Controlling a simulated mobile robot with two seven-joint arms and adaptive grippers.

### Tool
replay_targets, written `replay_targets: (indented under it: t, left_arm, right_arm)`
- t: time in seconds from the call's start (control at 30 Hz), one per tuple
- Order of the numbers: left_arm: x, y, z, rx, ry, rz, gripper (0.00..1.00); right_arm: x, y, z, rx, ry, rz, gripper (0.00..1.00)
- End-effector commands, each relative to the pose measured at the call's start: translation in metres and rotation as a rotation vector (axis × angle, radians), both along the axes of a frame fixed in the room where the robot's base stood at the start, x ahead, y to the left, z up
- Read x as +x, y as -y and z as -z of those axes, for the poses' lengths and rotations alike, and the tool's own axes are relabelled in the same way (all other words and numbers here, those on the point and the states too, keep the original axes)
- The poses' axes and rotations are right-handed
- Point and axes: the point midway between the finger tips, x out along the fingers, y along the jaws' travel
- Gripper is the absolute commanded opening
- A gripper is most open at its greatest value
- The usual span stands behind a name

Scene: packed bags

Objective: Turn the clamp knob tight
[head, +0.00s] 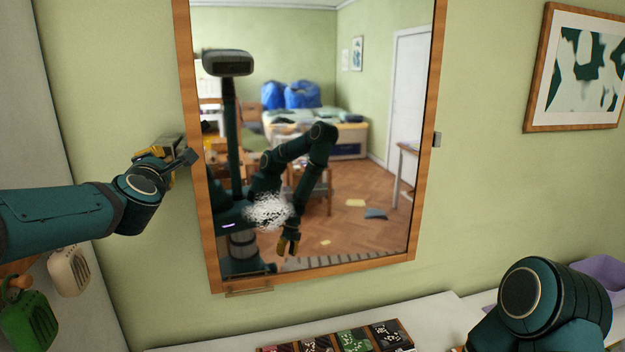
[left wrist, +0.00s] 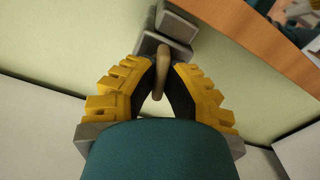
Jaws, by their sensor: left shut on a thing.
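The grey clamp (left wrist: 178,25) sits on the wall at the edge of the wood-framed mirror (head: 188,85) and shows in the left wrist view. Its tan, rounded knob (left wrist: 175,57) stands out from it. My left gripper (head: 184,157) is at the mirror's left edge in the head view. In the left wrist view its dark finger pads (left wrist: 160,85) are closed on the knob from both sides. The knob is partly hidden between them. My right gripper is out of direct view; only a small reflection of a gripper shows in the mirror.
A second grey clamp (head: 437,139) is at the mirror's right edge. Below stands a white surface (head: 220,338) with a tray of small packets (head: 355,340). A purple bin (head: 600,272) is at right.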

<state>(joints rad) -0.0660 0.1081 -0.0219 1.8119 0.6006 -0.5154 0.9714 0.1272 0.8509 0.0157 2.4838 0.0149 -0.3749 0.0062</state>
Motion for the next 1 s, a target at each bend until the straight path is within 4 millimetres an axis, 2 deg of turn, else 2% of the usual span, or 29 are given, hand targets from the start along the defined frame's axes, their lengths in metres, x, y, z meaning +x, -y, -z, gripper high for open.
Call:
replay_targets:
  t: [0.23,0.5,0.77,0.8,0.87,0.9,1.0]
  left_arm:
    - [0.0,0.0,-0.001,0.017,-0.003,0.0,0.0]
    - [0.0,0.0,-0.002,0.256,-0.065,0.0,0.0]
    - [0.0,0.0,-0.001,0.294,-0.074,0.0,0.0]
    - [0.0,0.0,0.0,0.293,-0.074,0.0,0.15]
    - [0.0,0.0,0.0,0.293,-0.074,0.0,0.36]
    - [0.0,0.0,0.0,0.292,-0.074,0.0,0.42]
    - [0.0,0.0,0.0,0.292,-0.074,0.0,0.42]
  right_arm:
    - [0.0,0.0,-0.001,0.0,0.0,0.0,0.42]
    - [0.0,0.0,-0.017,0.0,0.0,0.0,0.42]
    - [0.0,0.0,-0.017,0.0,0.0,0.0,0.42]
    - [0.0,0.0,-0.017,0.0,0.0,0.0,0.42]
    - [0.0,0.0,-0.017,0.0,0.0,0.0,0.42]
    - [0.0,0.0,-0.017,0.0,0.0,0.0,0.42]
    - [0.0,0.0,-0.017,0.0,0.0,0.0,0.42]
